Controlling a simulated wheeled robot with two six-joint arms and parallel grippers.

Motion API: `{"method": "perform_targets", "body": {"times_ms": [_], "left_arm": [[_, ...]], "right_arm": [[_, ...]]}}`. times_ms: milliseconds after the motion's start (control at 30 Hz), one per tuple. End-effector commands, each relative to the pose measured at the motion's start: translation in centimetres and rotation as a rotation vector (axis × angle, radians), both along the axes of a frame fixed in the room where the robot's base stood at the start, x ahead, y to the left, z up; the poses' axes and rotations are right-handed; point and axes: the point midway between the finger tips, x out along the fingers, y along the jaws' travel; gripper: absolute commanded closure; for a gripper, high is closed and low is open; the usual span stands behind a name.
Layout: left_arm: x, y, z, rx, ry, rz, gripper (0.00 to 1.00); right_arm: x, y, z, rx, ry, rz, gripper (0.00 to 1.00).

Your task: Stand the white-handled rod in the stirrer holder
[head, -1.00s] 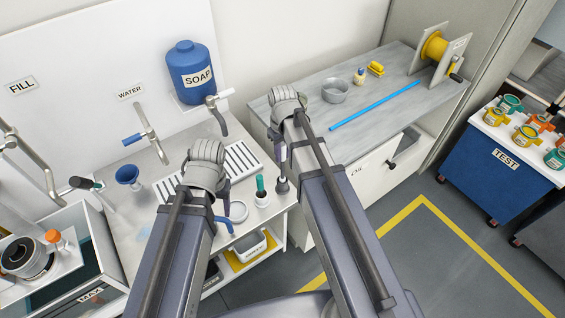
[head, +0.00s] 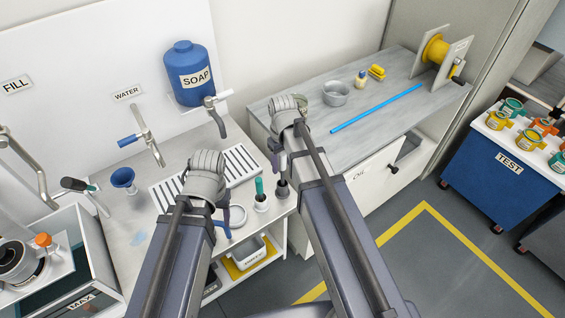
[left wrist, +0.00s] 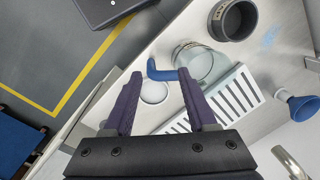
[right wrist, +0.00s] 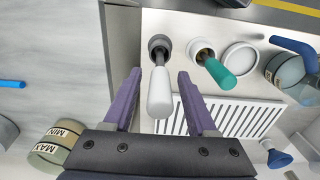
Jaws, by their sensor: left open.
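The white-handled rod (right wrist: 160,92) stands in a dark round holder (right wrist: 159,43) on the counter, its handle pointing up towards the right wrist camera. My right gripper (right wrist: 159,74) is open, with one finger on each side of the white handle and a small gap showing at both. In the head view the dark holder (head: 282,190) shows below my right gripper (head: 278,158), which partly hides the rod. A teal-handled rod (right wrist: 213,63) stands in a pale holder beside it. My left gripper (left wrist: 160,73) is open near a bent blue handle (left wrist: 160,71); contact is unclear.
A white ring-shaped dish (right wrist: 240,58), a glass vessel (left wrist: 200,64) and a slotted drain rack (head: 240,162) are close to the grippers. A blue funnel (head: 123,178) stands to the left. A blue rod (head: 375,108) lies on the grey bench at right.

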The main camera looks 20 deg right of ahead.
Motion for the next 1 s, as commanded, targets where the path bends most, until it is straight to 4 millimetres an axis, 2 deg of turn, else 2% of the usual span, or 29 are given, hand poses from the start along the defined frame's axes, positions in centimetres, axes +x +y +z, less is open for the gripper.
{"method": "perform_targets", "body": {"times_ms": [267, 467, 1000], "left_arm": [[0.0, 0.0, 0.1, 0.0, 0.0, 0.0, 0.43], [0.0, 0.0, 1.1, 0.0, 0.0, 0.0, 0.43], [0.0, 0.0, 7.5, 0.0, 0.0, -0.002, 0.43]], "right_arm": [[0.0, 0.0, 0.1, 0.0, 0.0, 0.0, 0.42], [0.0, 0.0, 1.1, 0.0, 0.0, 0.0, 0.42], [0.2, 0.3, 7.5, 0.0, 0.0, 0.0, 0.42]]}}
